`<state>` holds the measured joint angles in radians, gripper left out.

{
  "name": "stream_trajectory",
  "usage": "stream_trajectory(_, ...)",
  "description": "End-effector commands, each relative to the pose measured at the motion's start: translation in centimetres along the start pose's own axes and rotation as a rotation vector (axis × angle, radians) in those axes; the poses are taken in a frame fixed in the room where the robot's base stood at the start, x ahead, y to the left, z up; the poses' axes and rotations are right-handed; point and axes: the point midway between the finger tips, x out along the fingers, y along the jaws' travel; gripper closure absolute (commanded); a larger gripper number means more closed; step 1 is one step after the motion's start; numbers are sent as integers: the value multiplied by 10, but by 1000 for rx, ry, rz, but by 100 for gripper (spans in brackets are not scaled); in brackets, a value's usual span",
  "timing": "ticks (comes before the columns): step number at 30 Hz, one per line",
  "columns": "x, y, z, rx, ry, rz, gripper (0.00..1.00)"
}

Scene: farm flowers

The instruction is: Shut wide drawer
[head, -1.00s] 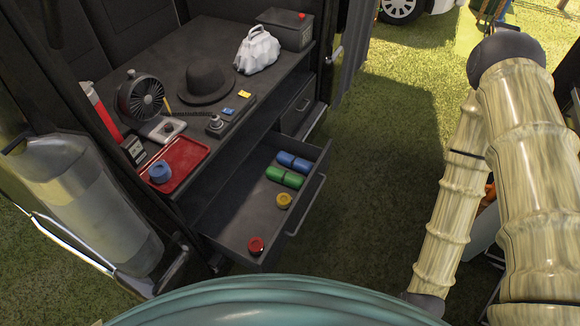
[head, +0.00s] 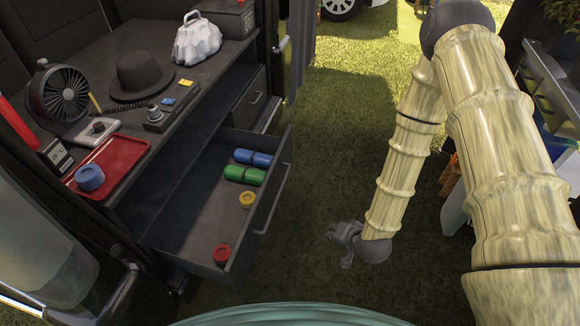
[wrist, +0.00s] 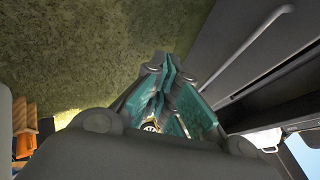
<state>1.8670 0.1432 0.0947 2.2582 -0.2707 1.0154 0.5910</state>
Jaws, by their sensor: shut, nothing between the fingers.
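The wide drawer (head: 196,248) is pulled out from under the dark workbench. Its grey front bears a long bar handle (head: 272,205). Inside lie a red roll (head: 222,253), a yellow roll (head: 247,199), green rolls (head: 244,175) and blue rolls (head: 253,158). My gripper (head: 338,232) is shut and empty, out over the grass to the right of the drawer front, apart from it. In the wrist view its teal-padded fingers (wrist: 168,75) are together, and a grey panel with a long bar handle (wrist: 235,62), likely the drawer front, lies to their right.
The bench top holds a fan (head: 60,92), a black hat (head: 140,77), a red tray (head: 112,162) and a white bag (head: 197,40). A smaller drawer (head: 248,103) further back looks shut. The grass between my gripper and the drawer is clear.

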Motion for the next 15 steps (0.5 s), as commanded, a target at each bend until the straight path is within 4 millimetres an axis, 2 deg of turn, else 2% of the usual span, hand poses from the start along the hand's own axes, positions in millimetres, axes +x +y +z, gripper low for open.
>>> stream_trajectory(1, 21, 1, -3, 26, 24, -34, 100)
stream_trajectory(3, 38, -7, -14, 69, 57, -85, 100)
stream_trajectory(9, 77, -31, -44, 186, 132, -239, 100)
stream_trajectory(15, 108, -55, -75, 302, 189, -405, 100)
